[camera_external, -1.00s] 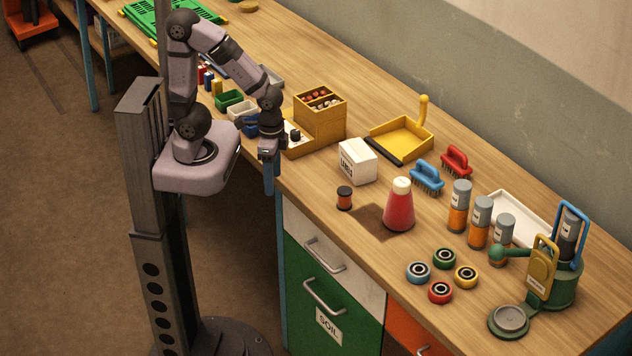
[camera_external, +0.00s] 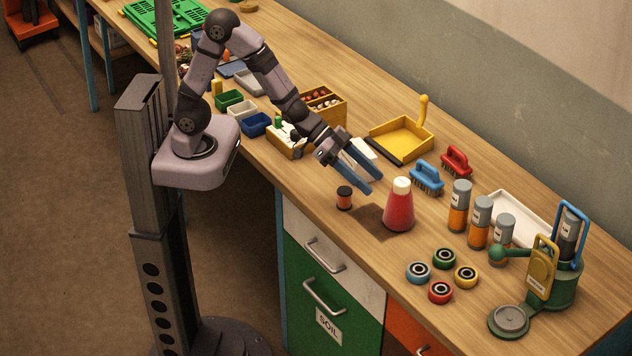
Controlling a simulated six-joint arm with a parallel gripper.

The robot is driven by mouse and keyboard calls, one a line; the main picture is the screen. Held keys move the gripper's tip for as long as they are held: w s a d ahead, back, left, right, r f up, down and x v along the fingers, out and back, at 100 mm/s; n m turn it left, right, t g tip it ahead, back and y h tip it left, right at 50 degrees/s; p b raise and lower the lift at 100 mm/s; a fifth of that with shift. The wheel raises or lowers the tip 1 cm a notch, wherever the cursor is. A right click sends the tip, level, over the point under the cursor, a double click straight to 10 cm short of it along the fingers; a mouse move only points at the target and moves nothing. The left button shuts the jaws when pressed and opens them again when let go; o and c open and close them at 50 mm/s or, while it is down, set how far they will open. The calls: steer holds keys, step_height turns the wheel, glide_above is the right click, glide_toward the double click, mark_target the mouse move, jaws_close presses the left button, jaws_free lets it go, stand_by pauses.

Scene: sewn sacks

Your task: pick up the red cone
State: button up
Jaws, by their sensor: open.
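The red cone (camera_external: 398,212) stands upright on the wooden bench, with a cream-white top. My gripper (camera_external: 372,183) is open and empty, its blue fingers pointing toward the cone from its upper left. The fingertips look a short way apart from the cone; their exact height above the bench is hard to tell.
A dark red spool (camera_external: 344,198) stands just left of the cone, below my gripper. A blue brush (camera_external: 426,176) and a yellow dustpan (camera_external: 401,138) lie behind. Several coloured rings (camera_external: 444,258) lie in front. Grey-orange cylinders (camera_external: 459,206) stand to the right.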

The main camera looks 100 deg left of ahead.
steer(key=w+d+r+m+t+h+p, duration=0.1)
steer(key=w+d+r+h, duration=0.2)
steer(key=d+r+h, duration=0.1)
steer(key=m+h+p, duration=0.3)
steer(key=m, duration=0.2)
glide_above(404, 183)
steer(key=d, duration=0.2)
steer(key=shift+s+a+r+t, duration=0.15)
steer(key=shift+s+r+t, duration=0.05)
steer(key=shift+r+t, duration=0.2)
steer(key=shift+w+a+f+m+h, duration=0.15)
steer(key=shift+a+f+m+h, duration=0.05)
steer(key=shift+a+m+h, duration=0.2)
steer(key=shift+w+a+f+m+h, duration=0.1)
steer(key=shift+a+f+m+h, duration=0.15)
steer(key=shift+a+h, duration=0.25)
steer(key=shift+f+p, duration=0.8)
steer(key=shift+f, duration=0.7)
steer(key=shift+f, duration=0.15)
